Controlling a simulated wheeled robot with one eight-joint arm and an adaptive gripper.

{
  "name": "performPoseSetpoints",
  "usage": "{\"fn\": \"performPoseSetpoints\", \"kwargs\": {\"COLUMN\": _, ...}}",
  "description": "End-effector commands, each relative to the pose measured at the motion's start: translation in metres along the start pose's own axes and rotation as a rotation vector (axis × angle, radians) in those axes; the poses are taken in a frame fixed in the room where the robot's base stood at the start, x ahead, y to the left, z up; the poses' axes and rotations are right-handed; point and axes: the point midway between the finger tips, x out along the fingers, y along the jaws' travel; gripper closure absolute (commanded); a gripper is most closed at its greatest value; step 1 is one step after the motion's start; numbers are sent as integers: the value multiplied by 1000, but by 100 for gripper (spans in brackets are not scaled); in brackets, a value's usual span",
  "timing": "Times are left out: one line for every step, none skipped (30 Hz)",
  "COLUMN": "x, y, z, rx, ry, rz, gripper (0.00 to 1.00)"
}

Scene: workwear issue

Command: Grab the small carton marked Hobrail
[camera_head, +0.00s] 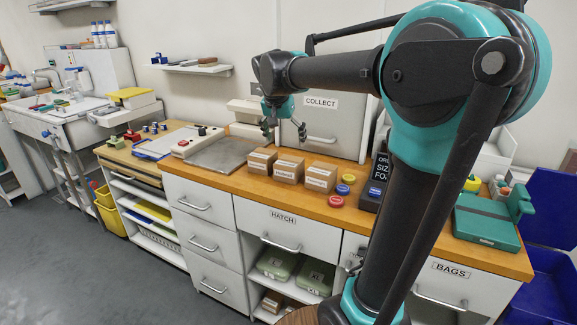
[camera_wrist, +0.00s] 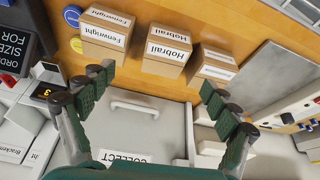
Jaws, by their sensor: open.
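The small carton marked Hobrail (camera_wrist: 167,66) is the middle one of three brown cartons in a row in the wrist view. Its white label reads Hobrail on the top and the side. In the head view it is the middle carton (camera_head: 287,171) on the wooden counter, though the print is too small to read there. My gripper (camera_head: 285,131) is open and empty, above and behind the row. In the wrist view its fingers (camera_wrist: 158,88) are spread wide, with the Hobrail carton beyond them and between them in the picture, apart from both.
A Fenwright carton (camera_wrist: 104,49) and a third carton (camera_wrist: 210,73), its label unclear, flank it closely. The grey COLLECT hatch (camera_head: 336,125) stands behind the row. Coloured discs (camera_head: 342,190) and a dark sign (camera_head: 376,180) lie right; a grey plate (camera_head: 222,154) lies left.

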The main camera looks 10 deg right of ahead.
Motion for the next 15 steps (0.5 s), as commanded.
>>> {"fn": "performPoseSetpoints", "kwargs": {"x": -9, "y": -7, "z": -6, "rx": 14, "ry": 5, "rz": 5, "gripper": 12}}
{"fn": "performPoseSetpoints", "kwargs": {"x": -13, "y": -10, "z": -9, "rx": 24, "ry": 7, "rz": 8, "gripper": 12}}
{"fn": "performPoseSetpoints", "kwargs": {"x": -16, "y": -12, "z": -12, "rx": 33, "ry": 9, "rz": 10, "gripper": 12}}
{"fn": "performPoseSetpoints", "kwargs": {"x": -16, "y": -13, "z": -13, "rx": 38, "ry": 10, "rz": 12, "gripper": 12}}
{"fn": "performPoseSetpoints", "kwargs": {"x": -16, "y": -14, "z": -14, "rx": 42, "ry": 11, "rz": 13, "gripper": 12}}
{"fn": "performPoseSetpoints", "kwargs": {"x": -13, "y": -14, "z": -14, "rx": 45, "ry": 11, "rz": 14, "gripper": 12}}
{"fn": "performPoseSetpoints", "kwargs": {"x": -10, "y": -14, "z": -15, "rx": 46, "ry": 12, "rz": 14, "gripper": 12}}
{"fn": "performPoseSetpoints", "kwargs": {"x": -5, "y": -14, "z": -15, "rx": 46, "ry": 12, "rz": 14, "gripper": 12}}
{"fn": "performPoseSetpoints", "kwargs": {"x": 2, "y": -14, "z": -14, "rx": 46, "ry": 12, "rz": 14, "gripper": 12}}
{"fn": "performPoseSetpoints", "kwargs": {"x": 8, "y": -13, "z": -15, "rx": 46, "ry": 11, "rz": 14, "gripper": 12}}
{"fn": "performPoseSetpoints", "kwargs": {"x": 14, "y": -13, "z": -15, "rx": 46, "ry": 11, "rz": 14, "gripper": 12}}
{"fn": "performPoseSetpoints", "kwargs": {"x": 22, "y": -13, "z": -15, "rx": 46, "ry": 11, "rz": 14, "gripper": 12}}
{"fn": "performPoseSetpoints", "kwargs": {"x": 28, "y": -13, "z": -15, "rx": 46, "ry": 11, "rz": 14, "gripper": 12}}
{"fn": "performPoseSetpoints", "kwargs": {"x": 34, "y": -12, "z": -15, "rx": 46, "ry": 11, "rz": 14, "gripper": 12}}
{"fn": "performPoseSetpoints", "kwargs": {"x": 42, "y": -13, "z": -15, "rx": 46, "ry": 11, "rz": 14, "gripper": 12}}
